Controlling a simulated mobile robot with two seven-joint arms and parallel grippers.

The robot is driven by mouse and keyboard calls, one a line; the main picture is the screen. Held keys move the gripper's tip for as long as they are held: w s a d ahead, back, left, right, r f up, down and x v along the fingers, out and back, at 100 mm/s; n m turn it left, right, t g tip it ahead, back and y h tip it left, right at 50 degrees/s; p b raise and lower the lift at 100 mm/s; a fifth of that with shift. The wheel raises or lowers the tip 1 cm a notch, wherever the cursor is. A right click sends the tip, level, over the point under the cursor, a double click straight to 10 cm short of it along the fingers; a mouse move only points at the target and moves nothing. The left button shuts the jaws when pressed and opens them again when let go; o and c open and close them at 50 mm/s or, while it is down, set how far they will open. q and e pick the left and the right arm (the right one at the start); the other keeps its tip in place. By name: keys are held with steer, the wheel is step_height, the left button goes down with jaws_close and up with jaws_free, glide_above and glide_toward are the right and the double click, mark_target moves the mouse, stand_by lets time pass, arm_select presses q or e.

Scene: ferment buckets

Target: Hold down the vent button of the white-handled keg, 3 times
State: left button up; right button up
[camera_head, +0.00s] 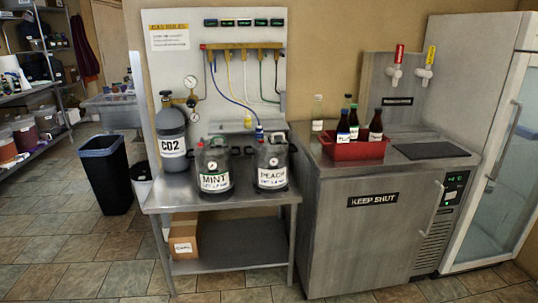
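Two dark grey kegs stand upright side by side on the steel table (160,204). The left keg (214,160) has a white label reading MINT, and the right keg (272,160) has one reading PEACH. Each has a small round gauge on its front. A blue connector on a hose (259,132) sits at the top of the PEACH keg. The kegs' handles and vent buttons are too small to make out, so I cannot tell which keg has a white handle. Neither of my grippers is in view.
A grey CO2 cylinder (171,133) stands left of the kegs, before a white gas panel (219,72) with hoses. Right of the table is a steel cooler (368,235) with a red bottle tray (352,150). A black bin (107,176) stands left; the floor in front is clear.

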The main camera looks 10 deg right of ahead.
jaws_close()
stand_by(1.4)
